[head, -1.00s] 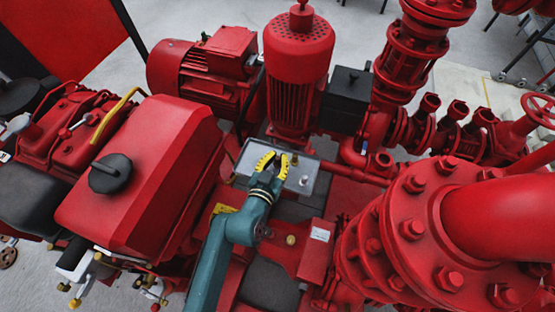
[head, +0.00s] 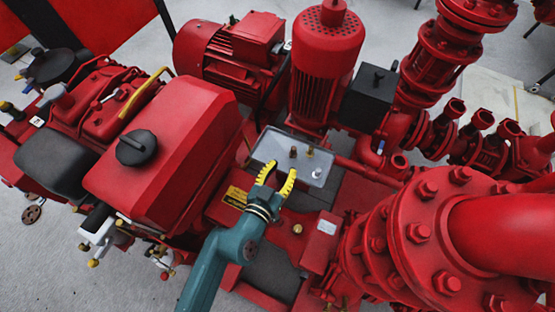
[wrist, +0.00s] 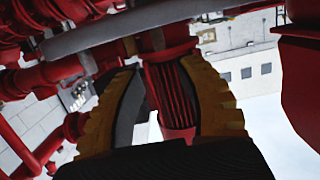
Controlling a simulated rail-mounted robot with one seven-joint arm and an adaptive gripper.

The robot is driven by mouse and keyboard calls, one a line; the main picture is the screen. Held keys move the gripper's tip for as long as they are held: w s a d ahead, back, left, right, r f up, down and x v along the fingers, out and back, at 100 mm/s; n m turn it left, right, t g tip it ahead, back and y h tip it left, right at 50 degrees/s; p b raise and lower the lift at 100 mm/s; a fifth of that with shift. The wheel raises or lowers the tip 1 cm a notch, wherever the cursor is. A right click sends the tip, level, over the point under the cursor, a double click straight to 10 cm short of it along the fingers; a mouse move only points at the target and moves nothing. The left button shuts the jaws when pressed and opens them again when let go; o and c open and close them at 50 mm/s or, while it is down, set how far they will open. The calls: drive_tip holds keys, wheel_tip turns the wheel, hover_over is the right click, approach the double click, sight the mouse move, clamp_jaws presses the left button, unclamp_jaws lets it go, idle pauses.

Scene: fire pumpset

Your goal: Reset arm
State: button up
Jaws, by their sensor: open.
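My gripper (head: 276,181) has yellow toothed fingers, spread apart with nothing between them. In the head view it is in front of and just below a grey metal plate (head: 272,147) that carries several small fittings. My teal arm comes up from the bottom edge. In the wrist view the open fingers (wrist: 165,95) frame a red ribbed motor in the background. No object is held.
A red engine cover (head: 165,150) with a black cap stands to the left. A red vertical motor (head: 325,60) and a black box (head: 370,98) stand behind the plate. A large bolted red flange pipe (head: 440,230) stands close on the right.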

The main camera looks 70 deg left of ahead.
drive_tip(key=v, duration=0.3)
drive_tip(key=shift+s+d+r, duration=0.1)
drive_tip(key=shift+d, duration=0.05)
idle(0.4)
